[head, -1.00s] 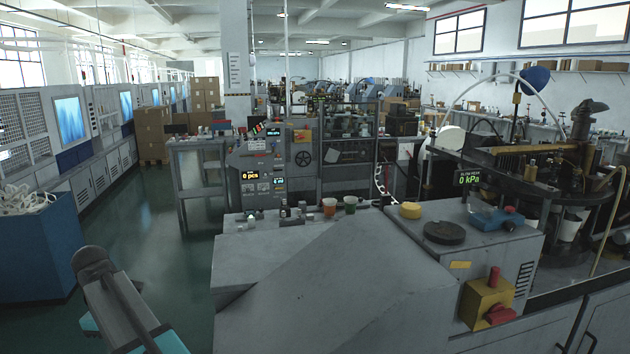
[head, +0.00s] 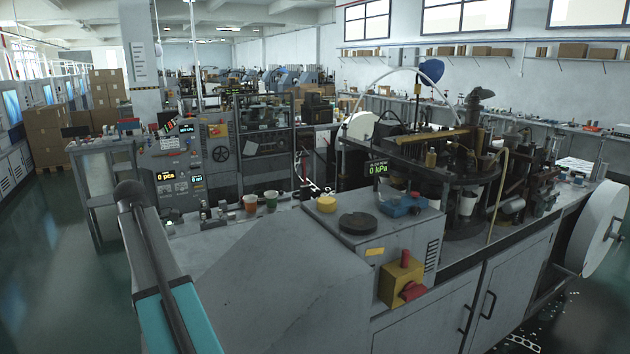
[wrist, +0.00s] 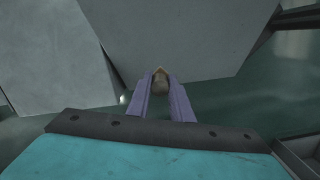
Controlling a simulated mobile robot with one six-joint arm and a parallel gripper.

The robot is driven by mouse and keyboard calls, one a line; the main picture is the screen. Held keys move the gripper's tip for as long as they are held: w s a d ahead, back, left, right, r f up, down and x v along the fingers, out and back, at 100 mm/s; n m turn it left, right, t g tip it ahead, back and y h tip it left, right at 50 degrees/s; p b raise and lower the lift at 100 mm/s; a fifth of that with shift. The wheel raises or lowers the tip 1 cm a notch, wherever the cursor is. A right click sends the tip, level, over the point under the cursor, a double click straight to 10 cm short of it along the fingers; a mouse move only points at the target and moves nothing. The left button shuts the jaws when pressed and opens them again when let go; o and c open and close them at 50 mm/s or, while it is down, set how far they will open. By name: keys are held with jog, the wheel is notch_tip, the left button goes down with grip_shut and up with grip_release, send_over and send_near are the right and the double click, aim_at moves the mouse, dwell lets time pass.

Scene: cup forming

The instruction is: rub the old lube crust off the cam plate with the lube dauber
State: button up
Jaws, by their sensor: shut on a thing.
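In the wrist view, my gripper (wrist: 160,76) has its two purple fingers shut on a small tan and brown thing, which I take to be the lube dauber (wrist: 160,83). Only its pale pointed end shows between the fingers; the rest is hidden. Grey machine panels and green floor lie beyond the fingers, and the held thing appears clear of them. In the head view my arm shows at the lower left, but my gripper is not seen there.
A grey sloped machine housing (head: 270,270) fills the front. A dark round disc (head: 360,223), a yellow round piece (head: 326,203) and a blue tool (head: 400,203) lie on its cabinet top. The cup-forming turret (head: 455,165) is at right. Open floor lies left.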

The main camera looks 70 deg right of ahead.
jog(key=s+d+r+p, duration=0.2)
jog(key=s+d+r, duration=0.4)
jog(key=s+d, duration=0.4)
jog(key=s+d+r+p, duration=0.2)
jog(key=s+d+r, duration=0.3)
jog(key=s+d, duration=0.5)
jog(key=s+d+r+p, duration=0.1)
jog(key=s+d+r, duration=0.2)
jog(key=s, duration=0.4)
jog(key=s+d+r+p, duration=0.1)
jog(key=s+d+r, duration=0.3)
jog(key=s, duration=0.4)
jog(key=s+d+r+n+p, duration=0.1)
jog(key=s+d+r, duration=0.2)
jog(key=s, duration=0.5)
jog(key=shift+s+d+r, duration=0.2)
jog(key=shift+d, duration=0.25)
jog(key=shift+f, duration=0.1)
